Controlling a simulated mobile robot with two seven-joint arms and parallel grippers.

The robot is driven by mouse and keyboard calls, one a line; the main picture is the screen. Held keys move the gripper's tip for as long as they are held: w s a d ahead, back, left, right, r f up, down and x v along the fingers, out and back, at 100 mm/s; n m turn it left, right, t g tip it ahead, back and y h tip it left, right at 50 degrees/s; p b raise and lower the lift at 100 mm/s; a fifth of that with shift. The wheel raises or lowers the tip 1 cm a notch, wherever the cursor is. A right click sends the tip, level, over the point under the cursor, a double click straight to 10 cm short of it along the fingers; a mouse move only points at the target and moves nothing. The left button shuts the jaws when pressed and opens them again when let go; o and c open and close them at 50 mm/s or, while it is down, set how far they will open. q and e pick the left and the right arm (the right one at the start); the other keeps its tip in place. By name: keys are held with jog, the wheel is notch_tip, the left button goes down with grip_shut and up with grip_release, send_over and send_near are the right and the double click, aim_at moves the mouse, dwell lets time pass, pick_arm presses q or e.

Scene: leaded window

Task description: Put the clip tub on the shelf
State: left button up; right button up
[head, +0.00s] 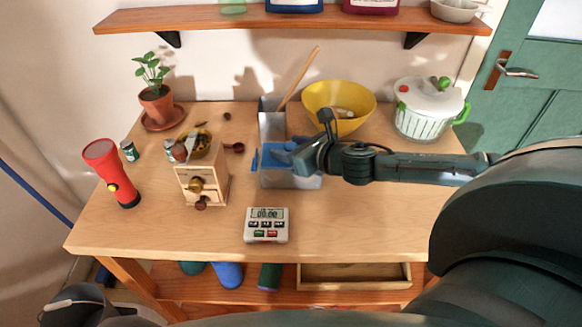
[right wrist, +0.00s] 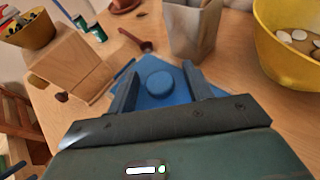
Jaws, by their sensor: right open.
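The clip tub (head: 291,181) appears to be the low greyish box with a blue lid (head: 272,157) near the middle of the table. Its blue lid with a round knob (right wrist: 159,84) also shows in the right wrist view. My right gripper (head: 302,158) is at the lid, partly covering it in the head view. In the right wrist view its open fingers (right wrist: 158,92) stand on either side of the knob, with gaps visible. The wall shelf (head: 270,20) runs along the top of the head view. My left gripper's fingers are not seen.
Behind the tub stand a grey metal container (head: 271,125) with a wooden stick and a yellow bowl (head: 355,100). A grinder (head: 203,180) is left, a timer (head: 267,225) in front, a salad spinner (head: 428,112) right. Shelf items include a blue container (head: 294,5) and white bowl (head: 455,10); gaps show between.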

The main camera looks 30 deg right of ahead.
jog(key=shift+c, duration=0.4)
grip_shut()
jog(key=shift+r, duration=0.15)
